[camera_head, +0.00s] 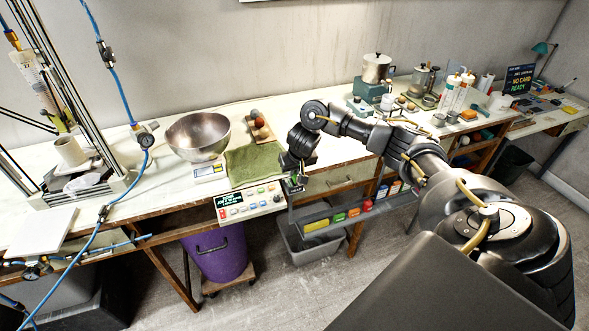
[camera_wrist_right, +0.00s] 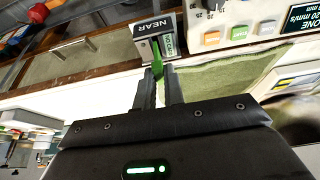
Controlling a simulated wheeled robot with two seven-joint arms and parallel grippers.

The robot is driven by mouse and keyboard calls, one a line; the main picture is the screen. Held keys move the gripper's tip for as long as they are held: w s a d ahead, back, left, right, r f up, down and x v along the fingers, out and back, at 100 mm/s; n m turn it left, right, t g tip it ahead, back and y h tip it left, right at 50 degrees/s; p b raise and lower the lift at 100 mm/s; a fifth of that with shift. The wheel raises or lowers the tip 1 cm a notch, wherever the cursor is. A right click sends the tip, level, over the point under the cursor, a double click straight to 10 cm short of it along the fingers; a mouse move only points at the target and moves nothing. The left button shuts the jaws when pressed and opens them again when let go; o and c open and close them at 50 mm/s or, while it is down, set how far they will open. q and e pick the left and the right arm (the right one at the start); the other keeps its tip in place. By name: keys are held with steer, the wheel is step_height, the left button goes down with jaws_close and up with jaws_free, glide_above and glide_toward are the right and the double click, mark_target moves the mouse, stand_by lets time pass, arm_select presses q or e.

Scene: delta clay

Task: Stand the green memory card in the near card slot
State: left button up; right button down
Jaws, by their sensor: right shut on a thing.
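In the right wrist view, the green memory card (camera_wrist_right: 158,63) is between the fingertips of my right gripper (camera_wrist_right: 160,88), which is shut on it. The card's far end reaches the pale block of the near card slot (camera_wrist_right: 143,47), labelled NEAR. I cannot tell whether its tip is inside the slot or only in front of it. In the head view, my right gripper (camera_head: 296,181) is at the bench's front edge, just right of the control panel (camera_head: 250,201), and largely hides the slot. My left gripper is not in view.
A green cloth (camera_head: 254,163) lies behind the panel, with a metal bowl (camera_head: 198,136) to its left. A small scale (camera_head: 210,172) stands between them. A display (camera_head: 518,79) at the far right reads NO CARD and READY. Below the bench are a purple bin (camera_head: 217,253) and a shelf.

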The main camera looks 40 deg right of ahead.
steer(key=shift+f, duration=0.2)
stand_by(0.5)
steer(key=shift+f, duration=0.75)
steer(key=shift+f+b, duration=0.15)
steer(key=shift+b, duration=0.15)
steer(key=c, duration=1.1)
jaws_free()
step_height(320, 180, up, 7)
steer(key=p, duration=0.9)
steer(key=shift+p, duration=0.3)
